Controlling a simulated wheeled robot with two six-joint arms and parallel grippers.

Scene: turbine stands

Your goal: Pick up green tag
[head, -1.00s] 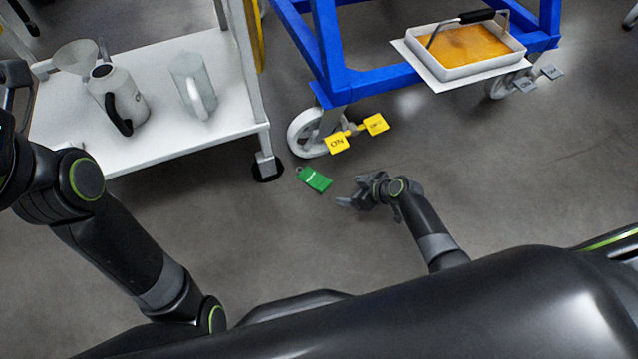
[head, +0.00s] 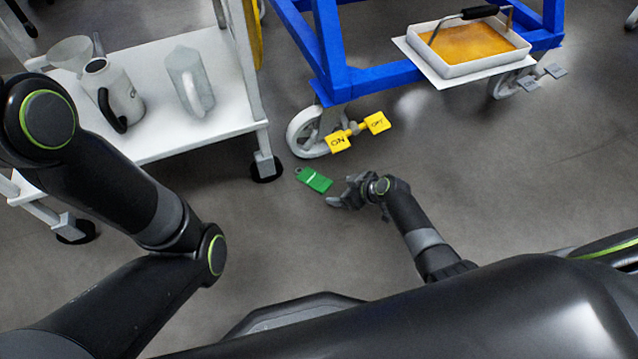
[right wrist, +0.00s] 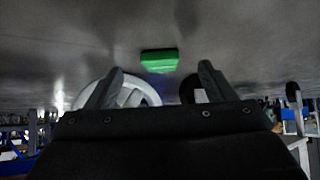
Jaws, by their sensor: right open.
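The green tag (head: 314,180) lies flat on the grey floor in the head view, in front of the blue stand's near caster. It also shows in the right wrist view as a green block (right wrist: 159,60), beyond and between the two fingertips. My right gripper (head: 338,194) is low by the floor, just right of the tag, with its fingers pointing toward it. In the right wrist view its fingers (right wrist: 160,80) are apart with nothing between them. My left arm shows at the left of the head view, but its gripper is out of the picture.
The blue stand (head: 331,50) has a white caster (head: 308,133) with yellow ON and OFF pedals (head: 338,142) close behind the tag. A white cart (head: 150,135) with jugs stands left. A tray of orange liquid (head: 465,48) sits on the stand. Floor to the right is clear.

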